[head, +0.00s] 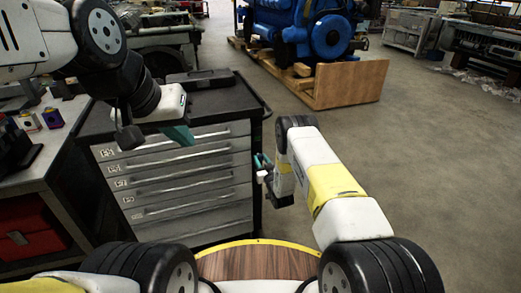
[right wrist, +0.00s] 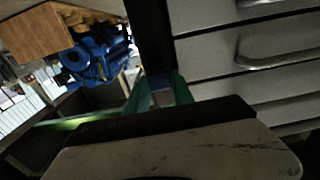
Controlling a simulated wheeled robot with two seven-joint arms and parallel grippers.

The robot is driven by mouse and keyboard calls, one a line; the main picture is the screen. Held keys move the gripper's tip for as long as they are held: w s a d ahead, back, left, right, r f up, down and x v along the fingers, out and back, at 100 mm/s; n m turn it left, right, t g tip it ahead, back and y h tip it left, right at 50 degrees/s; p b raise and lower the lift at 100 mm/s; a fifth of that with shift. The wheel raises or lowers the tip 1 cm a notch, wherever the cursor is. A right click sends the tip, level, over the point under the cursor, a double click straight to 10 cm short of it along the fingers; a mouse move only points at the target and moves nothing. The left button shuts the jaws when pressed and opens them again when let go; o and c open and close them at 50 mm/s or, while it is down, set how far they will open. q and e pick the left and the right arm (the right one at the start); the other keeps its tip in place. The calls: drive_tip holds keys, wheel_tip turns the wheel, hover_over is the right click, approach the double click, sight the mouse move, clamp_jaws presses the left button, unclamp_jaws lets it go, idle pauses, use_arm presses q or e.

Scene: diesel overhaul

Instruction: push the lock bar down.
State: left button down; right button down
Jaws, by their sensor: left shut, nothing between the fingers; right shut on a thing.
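A grey tool cabinet (head: 185,182) with several drawers, all looking closed, stands ahead of me. In the right wrist view, the dark upright lock bar (right wrist: 152,40) runs along the edge of the drawer fronts. A small bluish piece at its lower visible part (right wrist: 158,84) sits between the green fingers of my right gripper (right wrist: 160,92). My right gripper, seen side-on in the head view (head: 262,162), is at the cabinet's right front edge, shut on this piece. My left gripper (head: 180,134) is shut and empty, in front of the upper drawers. The bar's lower end is hidden by the gripper.
A dark case (head: 200,78) lies on the cabinet top. A workbench (head: 50,140) with small items and red bins (head: 28,228) stands at the left. A blue engine (head: 305,28) on a wooden pallet (head: 345,84) is behind. The floor to the right is clear.

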drive_tip(key=shift+f, duration=1.4)
drive_tip(key=c, duration=1.1)
unclamp_jaws()
drive_tip(key=shift+s, duration=0.1)
drive_tip(key=v, duration=0.7)
drive_tip(key=shift+s+d+r, duration=0.1)
drive_tip(key=shift+s+d, duration=0.05)
drive_tip(key=shift+s, duration=0.15)
